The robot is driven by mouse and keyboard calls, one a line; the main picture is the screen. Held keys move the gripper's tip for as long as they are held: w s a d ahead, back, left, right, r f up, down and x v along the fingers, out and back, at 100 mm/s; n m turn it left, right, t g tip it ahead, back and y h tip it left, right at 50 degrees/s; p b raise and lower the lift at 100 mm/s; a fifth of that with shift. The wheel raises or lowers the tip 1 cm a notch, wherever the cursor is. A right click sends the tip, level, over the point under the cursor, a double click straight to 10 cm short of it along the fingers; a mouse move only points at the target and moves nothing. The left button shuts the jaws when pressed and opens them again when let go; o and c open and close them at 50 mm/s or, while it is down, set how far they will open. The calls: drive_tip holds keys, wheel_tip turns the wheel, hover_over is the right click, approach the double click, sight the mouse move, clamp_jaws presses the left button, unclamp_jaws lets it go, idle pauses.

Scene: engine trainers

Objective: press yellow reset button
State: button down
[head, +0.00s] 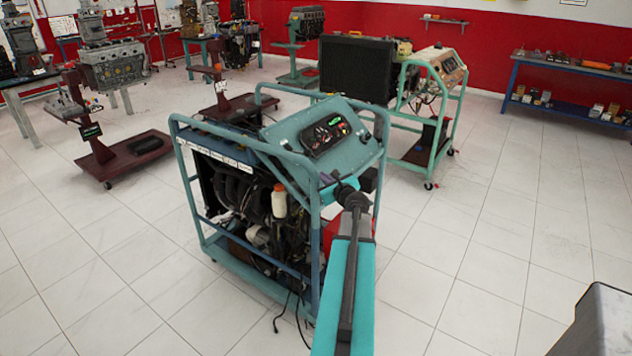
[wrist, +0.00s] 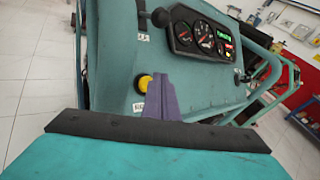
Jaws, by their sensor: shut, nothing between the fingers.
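The yellow reset button (wrist: 145,83) sits on the teal control panel (wrist: 120,60) of an engine trainer, near a small white label in the wrist view. My gripper (wrist: 162,80) shows there as purple-grey fingers, shut and empty, with the tips just right of the button. I cannot tell whether the tips touch the panel. In the head view, the panel (head: 356,146) slopes on top of the trainer, and my gripper (head: 326,179) is at its lower edge. The button cannot be made out in the head view.
A gauge cluster (wrist: 205,38) with green lit digits and a black knob (wrist: 161,17) are above the button on the panel. The trainer's tubular frame (head: 250,150) surrounds the engine. Another trainer (head: 440,75) stands behind at right.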

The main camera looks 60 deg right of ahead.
drive_tip(key=shift+w+f, duration=0.1)
idle(0.6)
drive_tip(key=shift+w+f, duration=0.2)
drive_tip(key=shift+w+f+b, duration=0.35)
drive_tip(key=shift+f+b, duration=0.05)
drive_tip(key=shift+b, duration=0.1)
idle(1.3)
drive_tip(key=shift+r, duration=0.1)
drive_tip(key=shift+s+r+p, duration=0.55)
drive_tip(key=shift+s+r, duration=0.05)
drive_tip(key=shift+s, duration=0.05)
drive_tip(key=shift+r, duration=0.1)
idle(0.4)
drive_tip(key=s+r+p, duration=0.2)
drive_tip(key=s+r, duration=0.1)
drive_tip(key=shift+s+r+p, duration=0.15)
drive_tip(key=shift+r+p, duration=0.15)
drive_tip(key=shift+p, duration=0.05)
idle(0.3)
idle(0.9)
